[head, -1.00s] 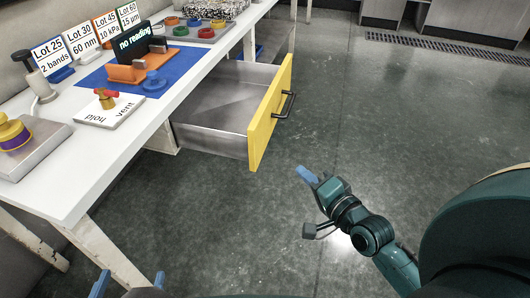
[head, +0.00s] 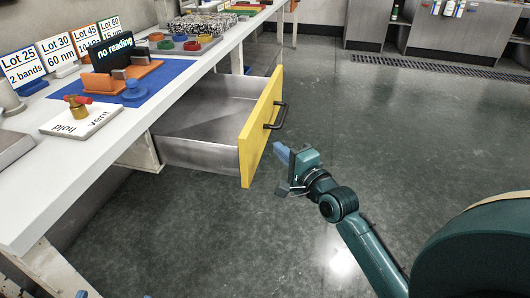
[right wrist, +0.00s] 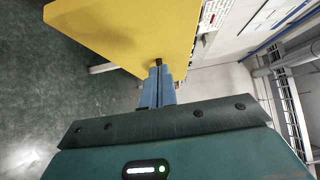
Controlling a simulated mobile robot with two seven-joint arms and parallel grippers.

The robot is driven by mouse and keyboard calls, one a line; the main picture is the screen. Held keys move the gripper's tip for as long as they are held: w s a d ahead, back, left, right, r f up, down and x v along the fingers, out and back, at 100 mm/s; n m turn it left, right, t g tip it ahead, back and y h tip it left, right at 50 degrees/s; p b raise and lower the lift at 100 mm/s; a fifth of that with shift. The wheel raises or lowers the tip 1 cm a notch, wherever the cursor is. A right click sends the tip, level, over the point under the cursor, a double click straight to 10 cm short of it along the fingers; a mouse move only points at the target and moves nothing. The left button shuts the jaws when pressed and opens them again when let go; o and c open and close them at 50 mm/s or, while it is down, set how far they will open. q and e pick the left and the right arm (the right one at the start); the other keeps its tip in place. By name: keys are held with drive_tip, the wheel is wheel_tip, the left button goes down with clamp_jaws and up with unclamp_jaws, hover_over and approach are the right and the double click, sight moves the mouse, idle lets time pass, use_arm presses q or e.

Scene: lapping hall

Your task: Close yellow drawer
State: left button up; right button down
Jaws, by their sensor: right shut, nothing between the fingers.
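The yellow drawer (head: 258,130) stands pulled out from under the white bench, and its grey metal inside looks empty. Its dark bar handle (head: 279,116) is on the outer face. My right gripper (head: 281,153) is shut and empty, just outside the yellow front near its lower near end. In the right wrist view the blue fingers (right wrist: 158,82) are together and point at the yellow front (right wrist: 125,30); I cannot tell whether they touch it. My left gripper (head: 115,295) shows only as two blue fingertips, apart, at the bottom edge.
The white bench (head: 30,215) carries a blue mat (head: 90,93), an orange stand (head: 122,75) with a "no reading" display, a hold/vent valve plate (head: 80,117) and several lot cards. The floor (head: 400,150) right of the drawer is clear. Cabinets (head: 460,35) stand at the back right.

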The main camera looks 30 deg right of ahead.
sight(256, 141)
use_arm(q)
drive_tip(key=shift+s+d+m+h+b, duration=0.1)
drive_tip(key=shift+d+m+h+b, duration=0.2)
drive_tip(key=shift+h, duration=0.2)
use_arm(e)
drive_tip(key=shift+w+a, duration=1.5)
drive_tip(key=shift+a, duration=0.05)
use_arm(q)
drive_tip(key=shift+a+r, duration=0.1)
use_arm(e)
drive_tip(key=shift+w+a, duration=0.1)
